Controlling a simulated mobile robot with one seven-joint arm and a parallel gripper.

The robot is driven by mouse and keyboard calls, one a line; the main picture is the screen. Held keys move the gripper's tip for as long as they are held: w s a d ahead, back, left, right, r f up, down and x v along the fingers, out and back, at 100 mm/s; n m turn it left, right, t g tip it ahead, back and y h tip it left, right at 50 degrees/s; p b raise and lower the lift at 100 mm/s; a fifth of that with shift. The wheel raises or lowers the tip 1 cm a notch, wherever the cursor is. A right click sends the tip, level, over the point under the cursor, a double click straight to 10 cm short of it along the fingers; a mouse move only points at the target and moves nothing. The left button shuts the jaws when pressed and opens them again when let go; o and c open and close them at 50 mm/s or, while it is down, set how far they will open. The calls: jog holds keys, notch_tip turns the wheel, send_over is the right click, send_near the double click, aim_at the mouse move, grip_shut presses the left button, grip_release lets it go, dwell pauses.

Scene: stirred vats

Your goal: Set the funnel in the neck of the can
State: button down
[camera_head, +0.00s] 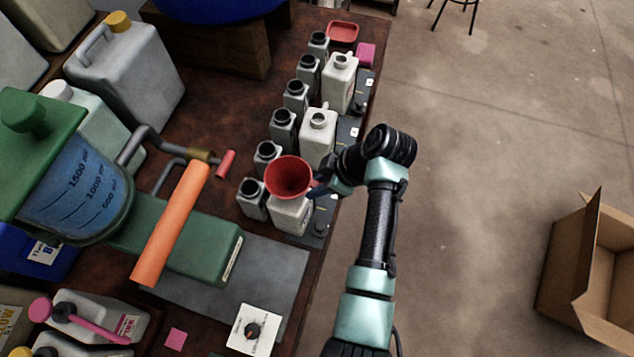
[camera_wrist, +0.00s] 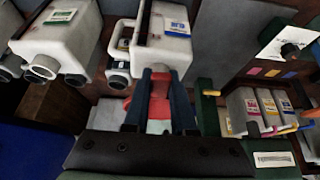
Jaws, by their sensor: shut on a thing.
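The red funnel (camera_head: 289,176) is mouth up at the table's right edge, over a white can (camera_head: 290,214). It hides that can's neck, so I cannot tell whether its spout is in the neck or above it. My gripper (camera_head: 316,188) is at the funnel's right side, shut on it. In the wrist view, my gripper's dark fingers (camera_wrist: 160,108) have red funnel (camera_wrist: 158,104) between them. A white can (camera_wrist: 163,42) with a label shows just beyond the fingertips.
Two more white cans (camera_head: 318,138) (camera_head: 340,82) stand farther along the edge, beside a row of grey open-necked bottles (camera_head: 283,130). A cardboard box (camera_head: 590,265) is on the floor right.

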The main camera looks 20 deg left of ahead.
jog(key=shift+f, duration=0.2)
jog(key=c, duration=0.7)
grip_release()
jog(key=shift+o, duration=0.2)
jog(key=b+v, duration=0.1)
jog(key=v, duration=1.2)
